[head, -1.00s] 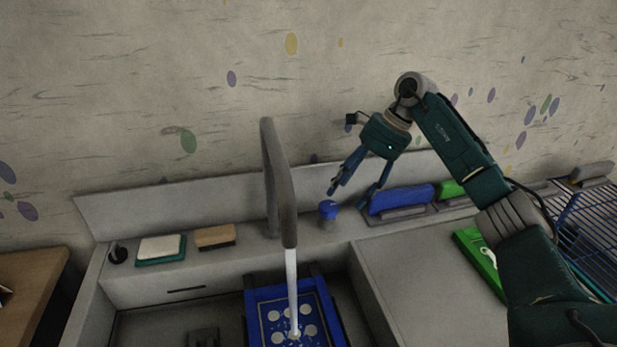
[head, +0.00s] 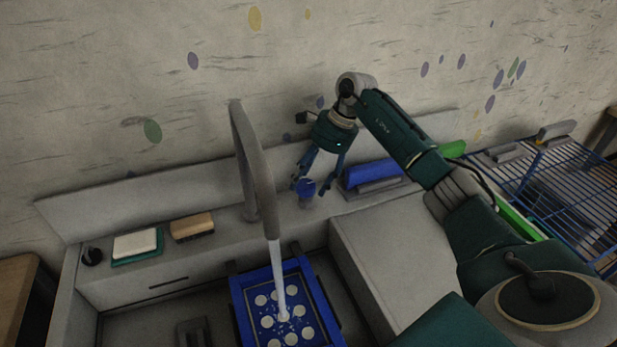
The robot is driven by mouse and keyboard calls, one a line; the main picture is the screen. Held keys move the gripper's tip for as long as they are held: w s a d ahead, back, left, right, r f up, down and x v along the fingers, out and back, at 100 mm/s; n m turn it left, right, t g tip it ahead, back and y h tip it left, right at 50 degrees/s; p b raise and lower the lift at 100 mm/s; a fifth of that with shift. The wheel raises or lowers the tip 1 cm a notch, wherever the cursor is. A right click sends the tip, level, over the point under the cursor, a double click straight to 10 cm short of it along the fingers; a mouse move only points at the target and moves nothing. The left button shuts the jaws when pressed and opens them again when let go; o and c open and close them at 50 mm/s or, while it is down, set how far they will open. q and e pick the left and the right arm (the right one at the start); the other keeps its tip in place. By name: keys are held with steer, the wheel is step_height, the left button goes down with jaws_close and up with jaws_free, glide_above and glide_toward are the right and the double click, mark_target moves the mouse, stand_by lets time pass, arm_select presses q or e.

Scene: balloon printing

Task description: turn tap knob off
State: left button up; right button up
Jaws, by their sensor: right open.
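The tap (head: 250,165) is a grey curved spout standing behind the sink, with water running from its end. The blue tap knob (head: 306,187) sits on a grey stub on the ledge right of the tap. My right gripper (head: 309,186) reaches down from the upper right, its fingers apart at the knob, one to its left and one above and to its right. I cannot tell whether they touch it. My left gripper is not in view.
Water falls on a blue tray with white discs (head: 243,318) in the sink. A white sponge on a green dish (head: 136,244) and a brown brush (head: 192,227) lie left of the tap. A blue object (head: 372,173) stands right of the knob; a blue wire rack (head: 570,190) is farther right.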

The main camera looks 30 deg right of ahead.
steer(key=shift+f, duration=0.15)
steer(key=c, duration=1.1)
